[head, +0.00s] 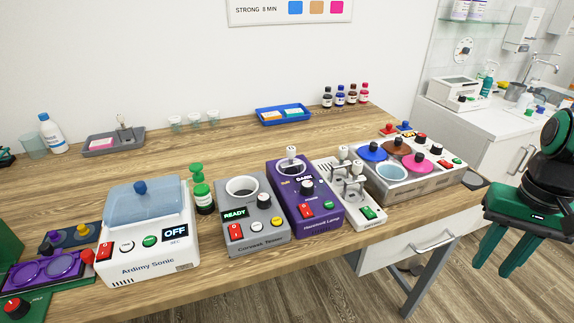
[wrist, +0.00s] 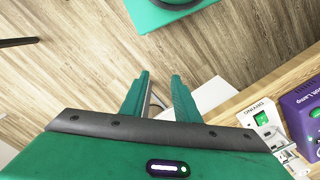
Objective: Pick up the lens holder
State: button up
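No thing in view is plainly labelled as the lens holder. A purple piece with two round lens-like windows (head: 45,270) lies at the table's front left, cut off by the picture edge. White-knobbed metal clips stand on the small white drying unit (head: 367,214); a similar white knob (head: 291,153) tops the purple lamp unit (head: 305,203). I cannot tell which of these is the holder. My gripper (head: 494,268) hangs off the table's right end, fingers down. In the wrist view my gripper (wrist: 160,88) has its fingers apart, with nothing held between them.
The wooden table (head: 235,150) also carries a white box with a blue lid (head: 140,186), a grey tester (head: 253,240), a unit with coloured lids (head: 415,190), a grey tray (head: 98,145) and a blue tray (head: 270,121). A white drawer (head: 400,255) sits under the tabletop. Floor near my gripper is clear.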

jog(key=shift+w+d, duration=0.15)
jog(key=shift+w, duration=0.2)
